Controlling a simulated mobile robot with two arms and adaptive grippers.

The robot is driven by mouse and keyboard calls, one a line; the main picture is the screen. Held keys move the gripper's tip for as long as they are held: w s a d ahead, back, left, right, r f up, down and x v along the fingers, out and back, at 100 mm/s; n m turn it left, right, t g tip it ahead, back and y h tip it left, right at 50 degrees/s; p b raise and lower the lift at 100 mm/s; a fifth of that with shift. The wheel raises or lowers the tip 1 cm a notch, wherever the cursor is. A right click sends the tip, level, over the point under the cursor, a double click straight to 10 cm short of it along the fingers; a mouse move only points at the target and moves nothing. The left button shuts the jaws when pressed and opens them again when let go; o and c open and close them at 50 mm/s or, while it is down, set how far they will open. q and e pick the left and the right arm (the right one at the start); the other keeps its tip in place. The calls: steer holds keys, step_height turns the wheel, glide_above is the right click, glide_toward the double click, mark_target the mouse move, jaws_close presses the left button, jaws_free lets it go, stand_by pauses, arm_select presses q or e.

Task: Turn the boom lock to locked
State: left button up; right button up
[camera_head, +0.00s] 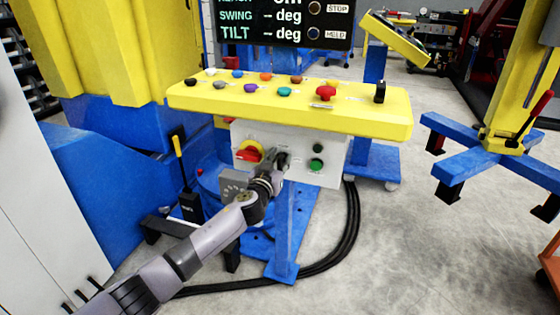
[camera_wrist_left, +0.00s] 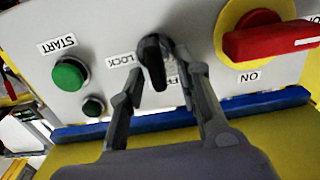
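The boom lock is a black lever knob (camera_wrist_left: 152,62) on the white control panel (camera_head: 331,150). In the left wrist view, which shows the panel roughly upside down, a LOCK label (camera_wrist_left: 123,59) lies left of it; a second label beside it is partly covered by a finger. My left gripper (camera_wrist_left: 160,82) is open, with one finger on each side of the knob. I cannot tell whether either finger touches it. In the head view my left gripper (camera_head: 281,161) is at the panel and largely hides the knob. My right gripper is not in view.
A red rotary switch on a yellow plate (camera_head: 248,152) sits close left of the gripper in the head view. A green START button (camera_head: 316,164) and a smaller dark button (camera_head: 318,148) are to the right. A yellow console (camera_head: 370,112) with several coloured knobs overhangs the panel.

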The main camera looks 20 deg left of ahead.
arm_select(q)
steer(key=shift+w, duration=0.3)
jaws_close()
stand_by(0.3)
